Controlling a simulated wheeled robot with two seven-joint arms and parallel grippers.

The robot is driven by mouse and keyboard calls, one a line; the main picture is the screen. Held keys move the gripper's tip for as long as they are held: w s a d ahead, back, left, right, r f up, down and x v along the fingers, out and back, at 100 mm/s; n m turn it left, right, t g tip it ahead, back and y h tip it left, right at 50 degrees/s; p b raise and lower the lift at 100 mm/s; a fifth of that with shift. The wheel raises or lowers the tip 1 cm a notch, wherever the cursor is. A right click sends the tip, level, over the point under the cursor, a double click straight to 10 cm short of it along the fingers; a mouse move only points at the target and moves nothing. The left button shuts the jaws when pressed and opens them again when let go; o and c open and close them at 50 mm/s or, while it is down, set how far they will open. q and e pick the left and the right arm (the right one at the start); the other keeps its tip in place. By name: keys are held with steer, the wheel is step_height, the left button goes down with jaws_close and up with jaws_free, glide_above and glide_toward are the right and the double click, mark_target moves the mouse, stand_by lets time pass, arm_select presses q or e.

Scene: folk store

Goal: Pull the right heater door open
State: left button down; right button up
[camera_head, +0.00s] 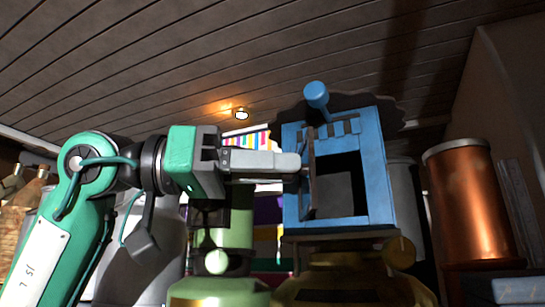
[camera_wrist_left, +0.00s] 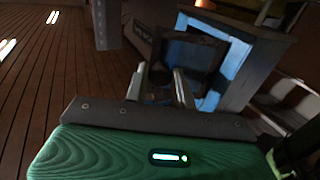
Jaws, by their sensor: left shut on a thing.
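The heater is a blue box frame (camera_head: 377,175) with a dark square opening, right of centre in the head view. Its door (camera_head: 308,185) shows nearly edge-on along the opening's left side, swung out from the frame. My left gripper (camera_head: 298,162) reaches in from the left, with its pale fingers at the door. In the left wrist view the two fingers (camera_wrist_left: 159,88) are on either side of a small dark knob, in front of the dark-framed door (camera_wrist_left: 195,52). The fingers partly hide the knob. My right gripper is not in view.
A blue round-ended knob (camera_head: 316,95) sticks up above the heater. A copper cylinder (camera_head: 468,200) stands to the right. Green (camera_head: 219,294) and brass-coloured (camera_head: 350,285) vessels stand below. A plank ceiling (camera_head: 200,60) is overhead.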

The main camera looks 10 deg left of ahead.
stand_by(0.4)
arm_select(q)
steer(key=c, duration=1.2)
jaws_free()
steer(key=shift+d, duration=0.1)
steer(key=shift+o, duration=0.2)
steer(key=b+v, duration=0.4)
steer(key=v, duration=0.9)
steer(key=shift+a, duration=0.45)
steer(key=shift+w, duration=0.1)
